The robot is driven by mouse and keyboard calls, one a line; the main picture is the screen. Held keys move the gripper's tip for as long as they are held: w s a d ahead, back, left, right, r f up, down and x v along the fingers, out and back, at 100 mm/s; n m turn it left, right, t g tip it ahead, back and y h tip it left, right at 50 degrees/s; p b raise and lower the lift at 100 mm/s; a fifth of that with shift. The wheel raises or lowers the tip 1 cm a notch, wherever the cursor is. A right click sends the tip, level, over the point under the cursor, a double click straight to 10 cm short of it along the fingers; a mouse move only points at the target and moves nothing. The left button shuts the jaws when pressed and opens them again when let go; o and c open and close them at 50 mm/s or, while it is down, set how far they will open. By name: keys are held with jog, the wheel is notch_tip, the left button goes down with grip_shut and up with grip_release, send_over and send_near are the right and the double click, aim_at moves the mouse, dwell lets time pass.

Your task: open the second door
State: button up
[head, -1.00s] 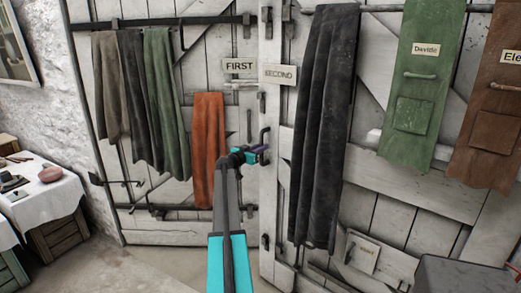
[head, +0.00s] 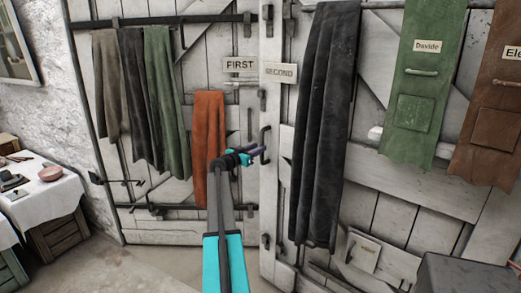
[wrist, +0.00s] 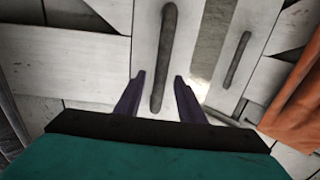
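The second door (head: 375,210) is white planked wood on the right, marked by a "SECOND" sign (head: 279,73). It looks shut beside the first door (head: 165,222). Its dark bar handle (head: 265,141) is near its left edge. My gripper (head: 257,151) is at this handle. In the wrist view, my gripper's two fingers (wrist: 159,78) are open. The second door's upright handle (wrist: 166,45) runs between them in the picture, with space on both sides. I cannot tell how deep the fingers reach around it.
A second bar handle (wrist: 235,60) and an orange cloth (head: 208,145) are on the first door. A long dark cloth (head: 322,130) and green apron (head: 421,80) hang on the second door. A grey box (head: 465,275) stands front right, and a white-covered table (head: 45,195) at left.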

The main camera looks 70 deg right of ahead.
jog(key=b+v, duration=0.2)
jog(key=v, duration=0.8)
